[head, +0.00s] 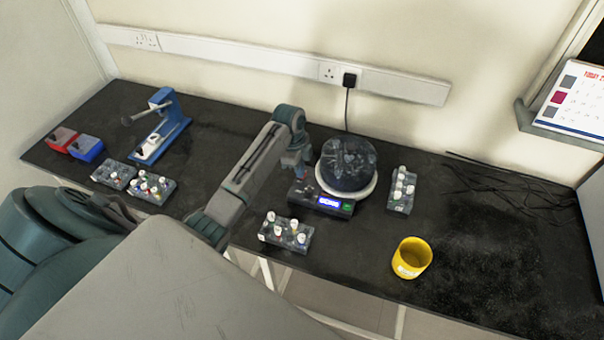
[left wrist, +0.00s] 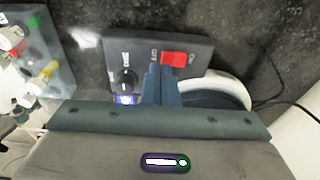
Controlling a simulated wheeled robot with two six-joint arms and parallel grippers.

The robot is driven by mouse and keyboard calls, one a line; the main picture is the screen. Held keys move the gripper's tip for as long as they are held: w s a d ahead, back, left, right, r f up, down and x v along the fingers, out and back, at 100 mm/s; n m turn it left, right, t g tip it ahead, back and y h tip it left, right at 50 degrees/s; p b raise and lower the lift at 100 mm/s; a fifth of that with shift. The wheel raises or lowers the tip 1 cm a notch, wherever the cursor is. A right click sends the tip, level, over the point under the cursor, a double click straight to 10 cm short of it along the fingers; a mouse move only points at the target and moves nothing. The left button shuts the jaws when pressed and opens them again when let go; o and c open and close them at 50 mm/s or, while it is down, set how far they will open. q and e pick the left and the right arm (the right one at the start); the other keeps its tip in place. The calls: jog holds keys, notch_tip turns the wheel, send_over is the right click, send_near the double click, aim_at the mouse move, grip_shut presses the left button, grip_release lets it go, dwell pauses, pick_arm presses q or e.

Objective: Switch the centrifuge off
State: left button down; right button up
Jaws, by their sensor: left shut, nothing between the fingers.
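The centrifuge (head: 347,166) stands on the black bench in the head view, with a dark clear dome on a white round base. Its control panel (head: 318,203) has a lit blue display and a green light. In the left wrist view the panel (left wrist: 112,58) shows a red rocker switch (left wrist: 174,58) and a black knob (left wrist: 126,80). My left gripper (head: 305,182) points down over the panel's left end, shut and empty. In the left wrist view its fingertips (left wrist: 161,72) are right by the red switch; I cannot tell whether they touch it. My right gripper is out of view.
A tube rack (head: 286,232) sits in front of the centrifuge and another rack (head: 402,190) to its right. A yellow cup (head: 411,258) stands near the front edge. A black plug (head: 349,79) with a cable is in the wall socket.

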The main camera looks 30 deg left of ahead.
pick_arm(q)
jog(key=shift+f+b, duration=0.3)
jog(key=shift+f, duration=0.3)
dwell(0.3)
notch_tip(320, 180, up, 5)
jog(key=p, duration=0.5)
dwell(0.6)
